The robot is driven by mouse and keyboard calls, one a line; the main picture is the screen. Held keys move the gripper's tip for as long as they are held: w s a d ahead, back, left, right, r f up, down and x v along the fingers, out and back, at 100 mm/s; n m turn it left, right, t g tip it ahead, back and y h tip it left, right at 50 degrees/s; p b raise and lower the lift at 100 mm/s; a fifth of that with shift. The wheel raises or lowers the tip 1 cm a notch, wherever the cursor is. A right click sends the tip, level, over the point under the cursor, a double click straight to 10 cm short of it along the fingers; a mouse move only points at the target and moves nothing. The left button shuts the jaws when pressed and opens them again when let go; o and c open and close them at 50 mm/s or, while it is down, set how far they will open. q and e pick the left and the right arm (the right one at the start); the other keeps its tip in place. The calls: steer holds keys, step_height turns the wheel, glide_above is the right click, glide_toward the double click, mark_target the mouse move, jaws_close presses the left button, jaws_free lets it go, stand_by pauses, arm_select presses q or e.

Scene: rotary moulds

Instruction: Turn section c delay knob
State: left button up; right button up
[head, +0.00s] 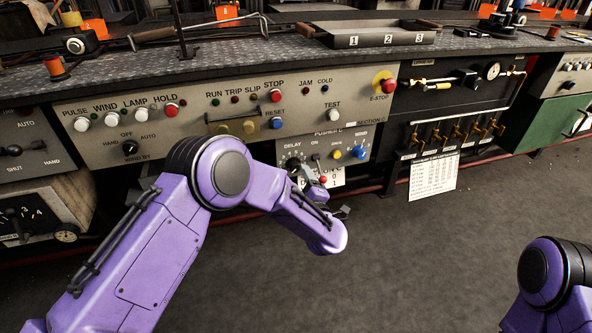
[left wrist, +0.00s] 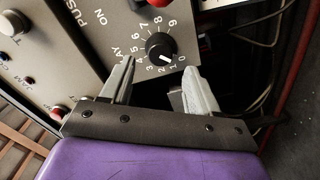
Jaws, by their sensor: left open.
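The delay knob (left wrist: 160,47) is a round black knob with a white pointer mark, ringed by a numbered dial, on the grey panel. In the left wrist view its pointer lies between the 0 and the 2, close to the 1. In the head view the knob (head: 293,165) shows under the DELAY label, partly close to my arm. My left gripper (left wrist: 157,85) is open, its two grey fingers on either side of and short of the knob, with nothing between them. In the head view its fingers are mostly hidden by my wrist.
Near the knob are a red button (head: 323,180), a yellow button (head: 336,154) and a blue knob (head: 360,152). A white printed sheet (head: 433,177) hangs to the right. Dark cables run beside the panel in the left wrist view. The floor in front is clear.

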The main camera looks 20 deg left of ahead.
arm_select(q)
steer(key=v, duration=0.5)
steer(key=shift+s+d+p, duration=0.15)
steer(key=shift+s+p, duration=0.15)
